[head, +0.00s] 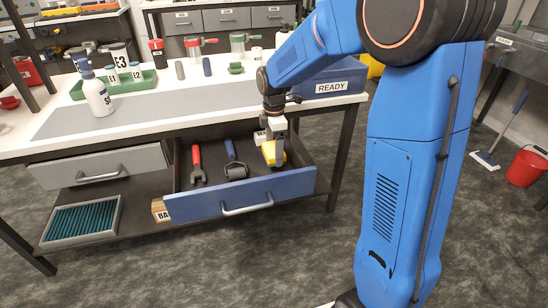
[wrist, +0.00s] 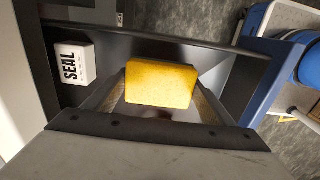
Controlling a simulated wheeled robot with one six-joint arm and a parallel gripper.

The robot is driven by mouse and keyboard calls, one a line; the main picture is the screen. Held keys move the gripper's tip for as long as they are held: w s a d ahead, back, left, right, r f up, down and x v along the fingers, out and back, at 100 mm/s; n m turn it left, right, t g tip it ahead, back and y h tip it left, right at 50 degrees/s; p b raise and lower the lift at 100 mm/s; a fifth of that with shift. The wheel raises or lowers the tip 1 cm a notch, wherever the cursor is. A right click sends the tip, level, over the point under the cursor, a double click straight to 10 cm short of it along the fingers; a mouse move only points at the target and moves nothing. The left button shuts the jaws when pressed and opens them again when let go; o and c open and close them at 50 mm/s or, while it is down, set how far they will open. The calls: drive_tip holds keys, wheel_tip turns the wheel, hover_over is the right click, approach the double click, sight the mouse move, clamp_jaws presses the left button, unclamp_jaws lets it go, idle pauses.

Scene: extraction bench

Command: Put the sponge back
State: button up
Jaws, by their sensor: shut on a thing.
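The yellow sponge (head: 272,157) is at the right end of the open blue-fronted drawer (head: 226,197). It also shows in the wrist view (wrist: 161,83), between my two fingers. My gripper (head: 273,143) points down into the drawer and is shut on the sponge. The drawer's dark floor shows around the sponge in the wrist view. I cannot tell whether the sponge touches the floor. A white box marked SEAL (wrist: 73,63) stands beside my gripper in the wrist view.
A red-handled tool (head: 197,164) and a blue-handled roller (head: 234,165) lie left of the sponge in the drawer. A blue READY bin (head: 334,78), a white spray bottle (head: 96,94) and a green tray (head: 122,84) stand on the bench. A grey drawer (head: 98,168) is at left.

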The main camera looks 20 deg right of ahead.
drive_tip(key=shift+f, duration=1.75)
drive_tip(key=shift+f, duration=0.1)
drive_tip(key=o, duration=1)
